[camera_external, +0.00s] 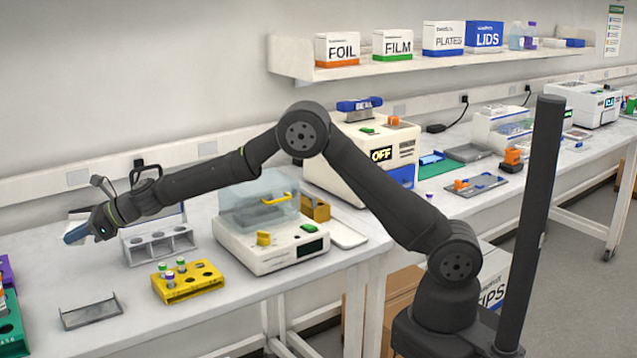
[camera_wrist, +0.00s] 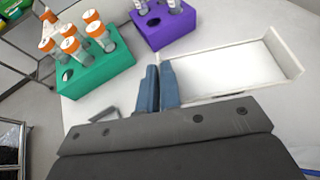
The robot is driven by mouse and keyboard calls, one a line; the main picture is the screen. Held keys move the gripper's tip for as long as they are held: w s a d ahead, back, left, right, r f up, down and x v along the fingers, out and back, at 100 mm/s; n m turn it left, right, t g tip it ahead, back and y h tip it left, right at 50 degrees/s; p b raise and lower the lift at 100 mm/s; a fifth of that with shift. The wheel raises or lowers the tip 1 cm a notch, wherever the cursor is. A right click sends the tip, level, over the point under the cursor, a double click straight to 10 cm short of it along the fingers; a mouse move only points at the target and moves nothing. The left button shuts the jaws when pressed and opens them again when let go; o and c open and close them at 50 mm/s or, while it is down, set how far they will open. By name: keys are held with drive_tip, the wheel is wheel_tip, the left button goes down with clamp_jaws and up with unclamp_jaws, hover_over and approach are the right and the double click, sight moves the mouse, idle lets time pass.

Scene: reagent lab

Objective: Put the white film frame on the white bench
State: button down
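The white film frame (camera_wrist: 230,72) is a shallow flat tray with raised edges, to the right of my fingers in the wrist view. Its left end meets my blue fingers. My gripper (camera_wrist: 159,86) has its two fingers nearly together and looks shut on that end; the pinched part is hidden between them. In the external view my gripper (camera_external: 76,234) is at the far left, above the white bench (camera_external: 140,318). A pale part of the frame (camera_external: 80,213) shows just behind the fingers there, and my arm hides much of the rest.
A green rack (camera_wrist: 95,75) with orange-capped tubes and a purple rack (camera_wrist: 165,30) stand beyond my fingers. A grey tube rack (camera_external: 158,246), yellow rack (camera_external: 190,286) and low grey tray (camera_external: 90,314) are close by. Clear bench lies between the grey tray and yellow rack.

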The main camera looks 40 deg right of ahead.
sight(86, 286)
drive_tip(key=f, duration=1)
drive_tip(key=shift+s+a+f, duration=0.15)
drive_tip(key=shift+s+f, duration=0.05)
drive_tip(key=shift+f, duration=0.2)
drive_tip(key=shift+f, duration=0.2)
drive_tip(key=c, duration=1.6)
unclamp_jaws()
drive_tip(key=shift+r, duration=0.15)
drive_tip(key=shift+r, duration=0.15)
drive_tip(key=v, duration=1.2)
